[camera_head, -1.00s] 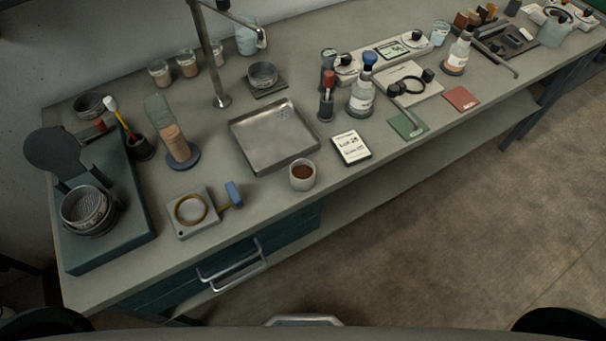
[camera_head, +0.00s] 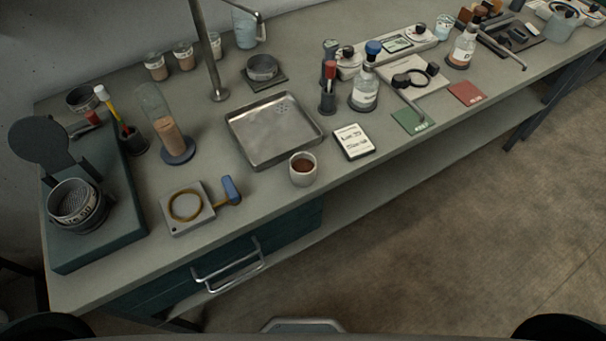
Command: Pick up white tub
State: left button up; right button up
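A small white tub (camera_head: 302,170) with brown contents stands upright at the bench's front edge, just in front of the metal tray (camera_head: 240,147). It is open at the top, and nothing touches it from above. Neither of my grippers is in view, so I cannot see whether they are open or shut. Dark rounded parts, probably mine, show in the two bottom corners, well short of the tub.
A white label card (camera_head: 353,141) lies right of the tub, and a grey block with a blue-handled tool (camera_head: 230,190) lies left. Bottles (camera_head: 364,92) stand behind the card. A drawer handle (camera_head: 228,268) sticks out below the bench edge. Floor at the lower right is clear.

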aim_at(302, 164)
jog(key=l+u, duration=0.2)
jog(key=l, duration=0.3)
jog(key=l+u, duration=0.2)
jog(key=l, duration=0.3)
jog(key=k+l+u, duration=0.1)
jog(key=l+u, duration=0.15)
jog(key=l, duration=0.25)
jog(key=k+l+u, duration=0.2)
jog(key=l, duration=0.25)
jog(key=k+l+u, duration=0.2)
jog(key=l, duration=0.3)
jog(key=i, duration=0.1)
